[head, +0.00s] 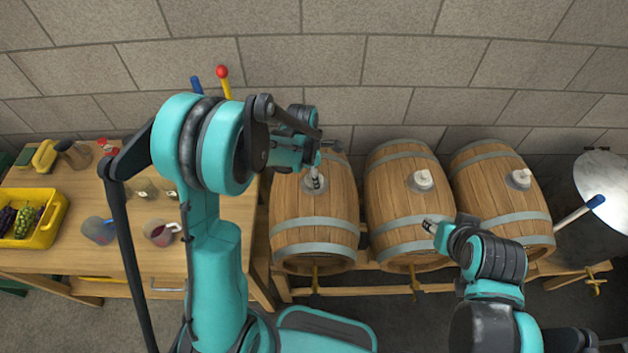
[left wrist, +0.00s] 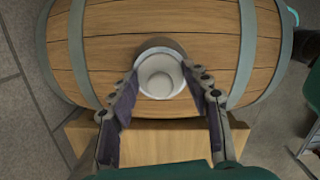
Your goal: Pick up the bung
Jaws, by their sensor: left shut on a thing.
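The white round bung (left wrist: 161,77) is at the dark-rimmed hole on top of the left barrel (head: 313,219) in the left wrist view. I cannot tell whether it is seated or slightly raised. My left gripper (head: 316,180) is over that barrel, shut on the bung, with a fingertip on each side of it. In the head view the gripper largely hides this bung. In the left wrist view the left gripper (left wrist: 163,84) comes from below. My right gripper (head: 431,226) is low over the front of the middle barrel, apart from its bung; its jaw state is unclear.
The middle barrel (head: 400,207) and right barrel (head: 500,190) have white bungs (head: 423,180) on top. At left, a wooden table (head: 75,250) carries a yellow grape crate (head: 50,222) and jugs (head: 160,234). A metal drum (head: 605,180) stands at right.

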